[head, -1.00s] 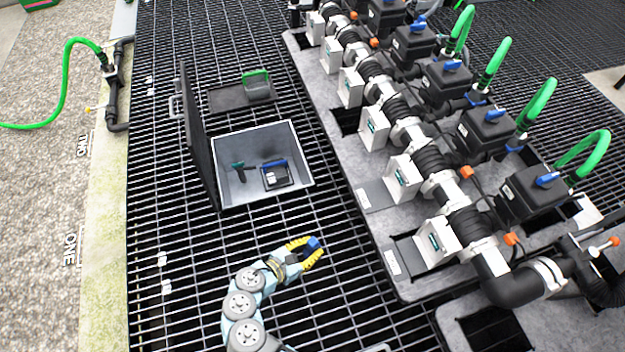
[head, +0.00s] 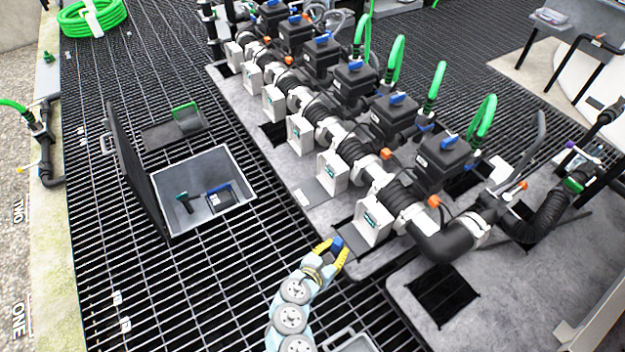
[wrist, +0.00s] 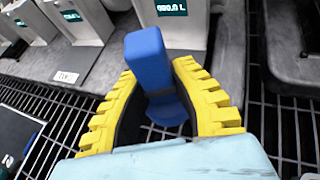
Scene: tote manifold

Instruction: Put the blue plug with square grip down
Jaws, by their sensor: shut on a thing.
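The blue plug with a square grip (wrist: 152,75) is held between the yellow ribbed fingers of my gripper (wrist: 160,100) in the wrist view. Its blocky blue end points away from my wrist. In the head view my gripper (head: 334,250) and the plug (head: 337,243) show small, above the dark grating beside the front edge of the grey manifold plate. The plug appears apart from any surface.
An open grey tote (head: 238,205) sunk in the grating holds a dark block and a green-topped item; its lid (head: 128,165) stands up. The manifold with meters (head: 370,219) and blue-handled valves is beyond my gripper. Grating (head: 200,290) at front left is clear.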

